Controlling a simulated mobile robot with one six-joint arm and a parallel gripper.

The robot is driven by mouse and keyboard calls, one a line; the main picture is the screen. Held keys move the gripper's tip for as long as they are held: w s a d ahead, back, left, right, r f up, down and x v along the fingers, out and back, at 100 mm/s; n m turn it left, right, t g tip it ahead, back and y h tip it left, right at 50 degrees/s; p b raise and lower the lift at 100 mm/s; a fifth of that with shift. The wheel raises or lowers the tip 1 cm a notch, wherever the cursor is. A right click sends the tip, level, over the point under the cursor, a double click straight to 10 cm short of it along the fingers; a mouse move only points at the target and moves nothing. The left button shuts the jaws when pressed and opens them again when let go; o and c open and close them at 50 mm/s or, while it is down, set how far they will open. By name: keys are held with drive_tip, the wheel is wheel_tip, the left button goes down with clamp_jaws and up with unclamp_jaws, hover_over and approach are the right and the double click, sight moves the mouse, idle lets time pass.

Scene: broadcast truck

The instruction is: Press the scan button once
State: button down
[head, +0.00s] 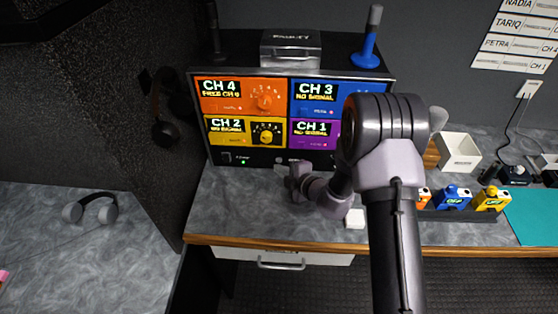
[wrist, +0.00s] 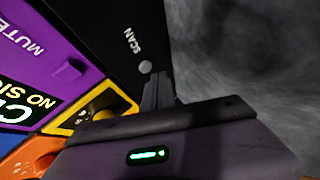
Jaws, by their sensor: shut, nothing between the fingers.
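The scan button (wrist: 145,66) is a small round grey knob on the black lower strip of the receiver unit (head: 200,129), beside the white word SCAN in the wrist view. My gripper (wrist: 158,78) is shut and empty. Its fingertips are right by the button, slightly to its right and below in the wrist view; I cannot tell whether they touch it. In the head view my gripper (head: 283,168) is low in front of the unit's bottom strip, and the button is too small to make out there.
The unit carries orange CH 4, blue CH 3, yellow CH 2 and purple CH 1 modules with knobs. A small white block (head: 355,218) sits on the counter near my arm. Coloured packs (head: 453,197) and a white bin (head: 460,150) stand to the right. The counter's front left is clear.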

drive_tip(key=shift+s, duration=2.5)
